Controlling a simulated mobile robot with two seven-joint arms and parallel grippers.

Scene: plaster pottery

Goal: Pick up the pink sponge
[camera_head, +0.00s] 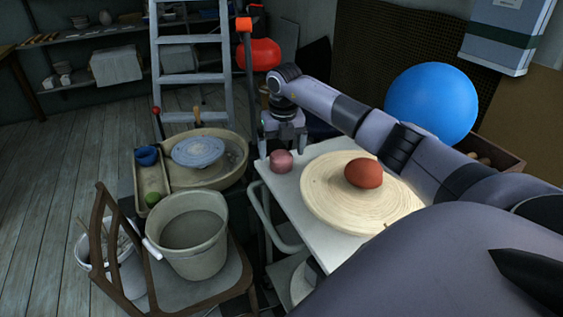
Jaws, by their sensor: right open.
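The pink sponge (281,161) is small and rounded and sits near the left edge of a white table (285,190). My right gripper (282,146) comes in from the right and points down just above and behind the sponge. It is open, and its fingers are small and dark in this view. I cannot tell whether they touch the sponge. The sponge's top edge lies close to the fingertips. My left gripper is not in view.
A round pale board (325,205) with a red-brown ball (363,173) stands right of the sponge. A potter's wheel basin (225,170), a grey bucket (188,235) and a wooden chair (103,235) are left. A blue ball (432,103) and a ladder (190,72) are behind.

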